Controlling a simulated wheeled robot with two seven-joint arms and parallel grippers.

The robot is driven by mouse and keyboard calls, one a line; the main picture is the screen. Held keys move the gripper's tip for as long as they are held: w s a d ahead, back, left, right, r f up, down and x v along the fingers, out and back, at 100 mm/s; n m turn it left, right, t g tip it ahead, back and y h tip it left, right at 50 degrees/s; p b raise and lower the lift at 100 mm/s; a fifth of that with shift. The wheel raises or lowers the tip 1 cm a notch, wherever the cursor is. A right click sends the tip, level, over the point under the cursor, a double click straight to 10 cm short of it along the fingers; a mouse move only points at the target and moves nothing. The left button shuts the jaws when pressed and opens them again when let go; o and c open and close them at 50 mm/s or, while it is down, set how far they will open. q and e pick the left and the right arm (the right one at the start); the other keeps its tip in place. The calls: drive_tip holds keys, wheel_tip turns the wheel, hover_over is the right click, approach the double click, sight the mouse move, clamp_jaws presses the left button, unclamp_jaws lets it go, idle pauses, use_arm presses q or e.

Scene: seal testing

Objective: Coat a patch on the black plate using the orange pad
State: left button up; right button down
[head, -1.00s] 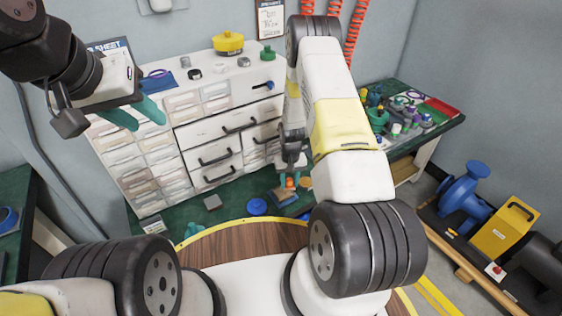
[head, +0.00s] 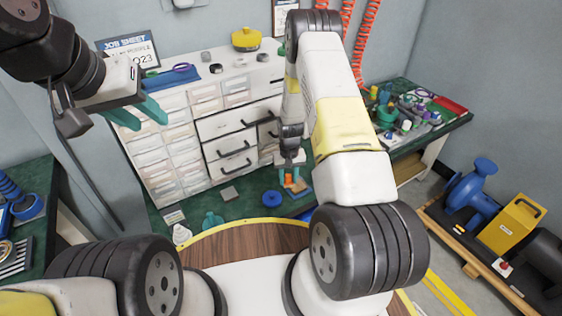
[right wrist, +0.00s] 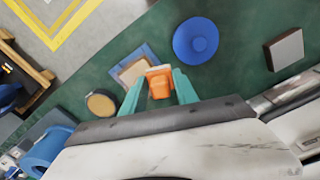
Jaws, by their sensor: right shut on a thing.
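My right gripper (right wrist: 159,90) is shut on the orange pad (right wrist: 159,81), which sits between its teal fingers. The pad also shows below that gripper in the head view (head: 288,180). Just beyond the pad is a square tan piece with a blue border (right wrist: 132,66); I cannot tell whether they touch. A square block with a grey top and dark sides (right wrist: 285,49) lies apart on the green bench, also in the head view (head: 229,193). It may be the black plate. My left gripper (head: 142,111) is open and empty, raised in front of the drawers.
A blue round disc (right wrist: 196,40) and a tan disc with a dark rim (right wrist: 102,102) lie near the pad. A white drawer cabinet (head: 172,140) stands behind. Bottles and tools (head: 400,115) crowd the right bench. Green surface (right wrist: 235,65) between disc and block is bare.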

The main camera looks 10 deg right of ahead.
sight(288, 176)
drive_tip(key=shift+r, duration=3)
drive_tip(key=shift+s, duration=0.1)
